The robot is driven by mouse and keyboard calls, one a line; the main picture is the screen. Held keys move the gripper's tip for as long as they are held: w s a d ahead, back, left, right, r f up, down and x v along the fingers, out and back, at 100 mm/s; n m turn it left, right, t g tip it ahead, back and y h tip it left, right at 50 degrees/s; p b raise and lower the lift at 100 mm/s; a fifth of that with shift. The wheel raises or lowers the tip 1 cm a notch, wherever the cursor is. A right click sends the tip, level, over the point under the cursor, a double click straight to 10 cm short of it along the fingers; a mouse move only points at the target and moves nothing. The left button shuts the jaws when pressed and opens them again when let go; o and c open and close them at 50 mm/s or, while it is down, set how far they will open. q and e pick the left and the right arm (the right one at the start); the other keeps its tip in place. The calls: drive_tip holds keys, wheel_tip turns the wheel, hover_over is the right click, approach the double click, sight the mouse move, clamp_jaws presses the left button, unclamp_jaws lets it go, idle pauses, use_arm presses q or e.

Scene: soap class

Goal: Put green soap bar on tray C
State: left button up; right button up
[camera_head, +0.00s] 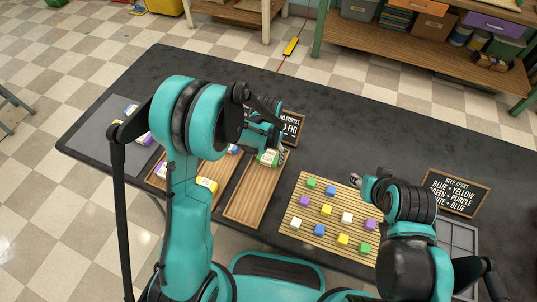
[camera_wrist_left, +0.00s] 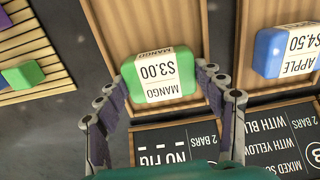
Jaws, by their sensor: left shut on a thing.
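The green soap bar (camera_head: 268,157) has a white label reading MANGO $3.00 and shows large in the left wrist view (camera_wrist_left: 158,76). My left gripper (camera_head: 272,152) is shut on it, with a finger on each side. The bar is over the far end of a wooden tray (camera_head: 243,200), seen also in the left wrist view (camera_wrist_left: 137,28). I cannot tell whether it touches the tray floor. This tray's letter is not readable; no other soap shows in it. My right gripper (camera_head: 357,181) is at the slatted board's far right; its opening is unclear.
A blue apple soap (camera_wrist_left: 287,52) lies in the neighbouring tray, whose sign (camera_wrist_left: 284,143) shows a B. A slatted board (camera_head: 293,207) holds several coloured cubes. A rules sign (camera_head: 455,192) stands at right. A grey mat (camera_head: 100,110) with soaps lies far left.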

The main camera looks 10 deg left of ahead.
sight(268, 156)
use_arm(q)
drive_tip(key=o, duration=1.2)
drive_tip(key=shift+f, duration=0.15)
drive_tip(key=shift+r, duration=0.45)
wheel_tip(268, 156, up, 12)
drive_tip(key=f+p, duration=0.1)
drive_tip(key=p, duration=0.3)
drive_tip(key=shift+s+a+r+n+t, duration=0.35)
drive_tip(key=shift+s+a+r+t, duration=0.9)
drive_tip(key=shift+s+r, duration=1.2)
drive_tip(key=shift+s+a+r+n+t, duration=0.4)
drive_tip(key=shift+s+a+r+t, duration=0.8)
drive_tip(key=shift+s+r, duration=1.2)
drive_tip(key=shift+s+a+r+n+t, duration=0.35)
drive_tip(key=shift+s+a+r+t, duration=1.2)
drive_tip(key=shift+s, duration=1.4)
drive_tip(key=shift+d+r+g, duration=0.25)
drive_tip(key=shift+r+g, duration=0.05)
drive_tip(key=shift+g, duration=0.1)
